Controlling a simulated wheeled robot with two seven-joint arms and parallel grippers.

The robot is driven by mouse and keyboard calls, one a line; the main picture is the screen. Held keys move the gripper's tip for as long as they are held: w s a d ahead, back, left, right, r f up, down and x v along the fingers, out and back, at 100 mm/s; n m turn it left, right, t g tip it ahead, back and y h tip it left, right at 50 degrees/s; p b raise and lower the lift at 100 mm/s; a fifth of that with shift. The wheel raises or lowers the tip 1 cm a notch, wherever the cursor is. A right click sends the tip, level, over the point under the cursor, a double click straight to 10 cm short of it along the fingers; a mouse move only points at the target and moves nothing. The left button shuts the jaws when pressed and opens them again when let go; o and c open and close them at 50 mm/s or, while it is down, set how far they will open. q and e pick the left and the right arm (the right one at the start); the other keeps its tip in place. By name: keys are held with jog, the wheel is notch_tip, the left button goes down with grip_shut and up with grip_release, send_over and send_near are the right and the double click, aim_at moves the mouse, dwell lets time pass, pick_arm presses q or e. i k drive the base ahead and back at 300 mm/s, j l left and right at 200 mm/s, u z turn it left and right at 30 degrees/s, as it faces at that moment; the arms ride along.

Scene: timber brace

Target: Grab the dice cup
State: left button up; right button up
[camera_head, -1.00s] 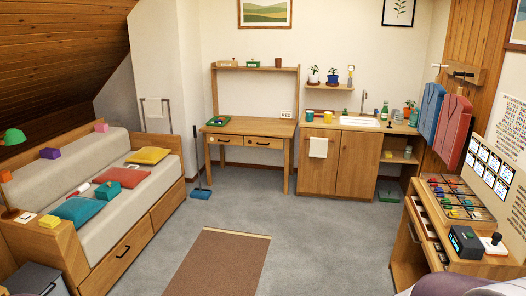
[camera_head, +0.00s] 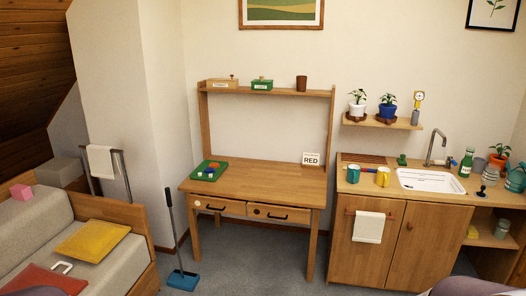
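A small brown cup (camera_head: 301,83), which looks like the dice cup, stands upright on the right part of the shelf (camera_head: 275,91) above the wooden desk (camera_head: 270,178). Nothing touches it and its front is unobstructed. A green tray (camera_head: 209,170) with small pieces on it, including white and blue ones, lies on the left of the desk top. Neither of my grippers shows in the head view.
A tan labelled box (camera_head: 222,84) and a green box (camera_head: 262,85) share the shelf. A "RED" card (camera_head: 311,159) stands on the desk. Grey floor before the desk is clear.

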aim_at(301, 81)
jog(key=i, duration=2.25)
